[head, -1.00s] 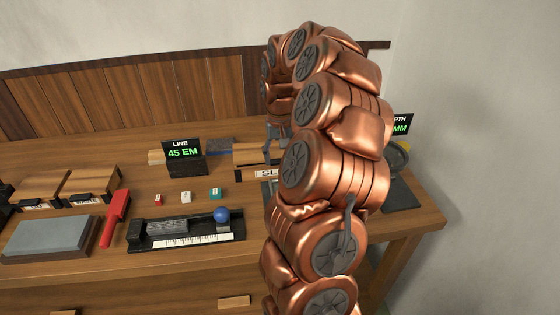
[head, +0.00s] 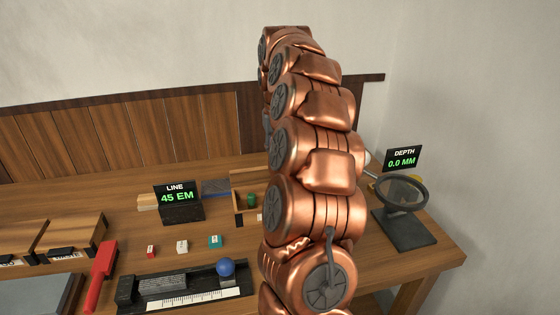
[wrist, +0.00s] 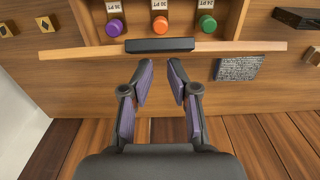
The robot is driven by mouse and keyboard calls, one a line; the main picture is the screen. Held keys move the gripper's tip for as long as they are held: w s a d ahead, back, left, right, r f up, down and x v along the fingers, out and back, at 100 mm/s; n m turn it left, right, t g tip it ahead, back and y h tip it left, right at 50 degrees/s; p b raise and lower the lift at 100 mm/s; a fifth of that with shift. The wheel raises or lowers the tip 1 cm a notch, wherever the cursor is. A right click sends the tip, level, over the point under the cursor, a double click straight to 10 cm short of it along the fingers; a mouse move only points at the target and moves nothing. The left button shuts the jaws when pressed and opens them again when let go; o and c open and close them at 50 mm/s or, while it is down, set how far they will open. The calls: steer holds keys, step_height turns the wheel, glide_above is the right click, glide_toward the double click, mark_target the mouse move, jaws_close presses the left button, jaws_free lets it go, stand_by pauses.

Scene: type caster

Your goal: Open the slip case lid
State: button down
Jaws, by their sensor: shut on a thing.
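In the wrist view, a wooden strip, which looks like the slip case lid (wrist: 85,51) seen nearly edge-on, crosses the upper part. Its black handle (wrist: 160,45) is at the middle. My gripper (wrist: 161,62) is shut on this handle; the exact contact is hard to see. Beyond the lid, the slip case (wrist: 110,8) shows purple, orange and green knobbed pieces with PT labels. In the head view, the case (head: 238,205) shows its open inside with a green piece (head: 252,200). My arm hides the gripper, the lid and most of the case there.
A LINE display (head: 178,205) stands left of the case. A magnifier stand (head: 403,205) and a DEPTH display (head: 402,160) are at the right. Small red, white and teal blocks (head: 182,247) and a composing tray with a blue knob (head: 180,287) lie in front.

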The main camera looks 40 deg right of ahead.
steer(key=c, duration=1.9)
jaws_free()
steer(key=shift+w+d+f, duration=0.15)
steer(key=shift+w+d, duration=0.15)
steer(key=shift+w, duration=0.2)
steer(key=shift+o, duration=0.9)
steer(key=shift+a, duration=0.15)
steer(key=shift+o, duration=0.8)
steer(key=shift+s+a+r, duration=0.15)
steer(key=shift+s+r, duration=0.1)
steer(key=shift+s, duration=0.25)
steer(key=o, duration=0.3)
steer(key=shift+w+f, duration=0.15)
steer(key=shift+w, duration=0.15)
steer(key=shift+o, duration=1)
steer(key=shift+s, duration=0.1)
steer(key=o, duration=0.8)
steer(key=shift+r, duration=3.75)
